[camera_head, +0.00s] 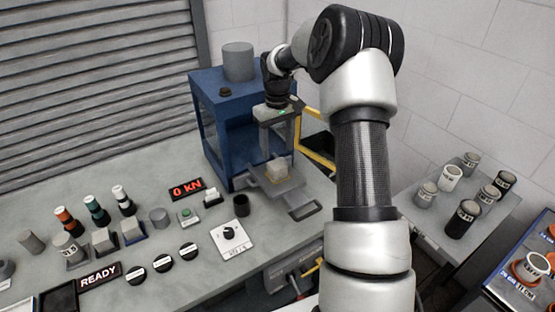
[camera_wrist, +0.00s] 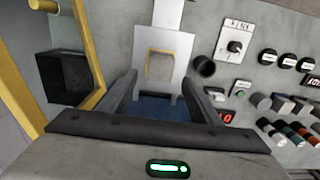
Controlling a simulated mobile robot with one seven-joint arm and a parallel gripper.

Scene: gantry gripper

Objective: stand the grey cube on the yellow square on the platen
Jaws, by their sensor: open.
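The grey cube (camera_head: 277,168) stands on the platen (camera_head: 291,188), which sticks out of the front of the blue press. In the wrist view the cube (camera_wrist: 160,66) covers most of the yellow square; a thin yellow edge (camera_wrist: 148,60) shows along its left and top sides. The platen (camera_wrist: 180,45) is bare around it. My gripper (camera_head: 279,138) is above the cube, with its jaws pointing down. In the wrist view the two jaws (camera_wrist: 160,80) are spread apart and empty, and the cube lies beyond their tips.
The blue press frame (camera_head: 210,130) stands close behind my gripper, with a yellow guard bar (camera_head: 312,156) at its right. A dark cup (camera_head: 241,205), a dial plate (camera_head: 231,237) and a 0 KN display (camera_head: 186,189) are left of the platen. Several labelled cylinders stand on a right side table (camera_head: 425,215).

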